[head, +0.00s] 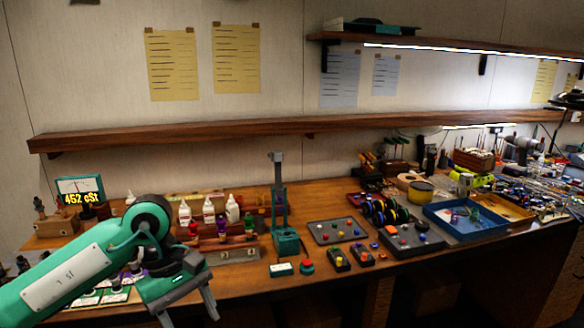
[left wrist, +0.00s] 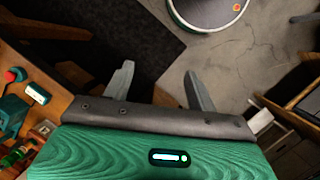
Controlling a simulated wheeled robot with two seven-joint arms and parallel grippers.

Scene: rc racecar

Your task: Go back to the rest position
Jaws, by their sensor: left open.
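My left arm comes in from the lower left of the head view, and its gripper (head: 188,310) hangs in front of the bench's front edge. The two fingers are spread apart with nothing between them. In the left wrist view the open fingers (left wrist: 158,88) point out over the floor, with the bench edge at the left. My right gripper shows in neither view.
The wooden bench (head: 330,268) holds white bottles (head: 208,211), a green press (head: 285,240), a grey tray (head: 338,231), a blue tray (head: 440,225) and a red button (head: 307,267). A round green-rimmed base (left wrist: 207,14) stands on the floor. Shelves (head: 250,132) line the wall.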

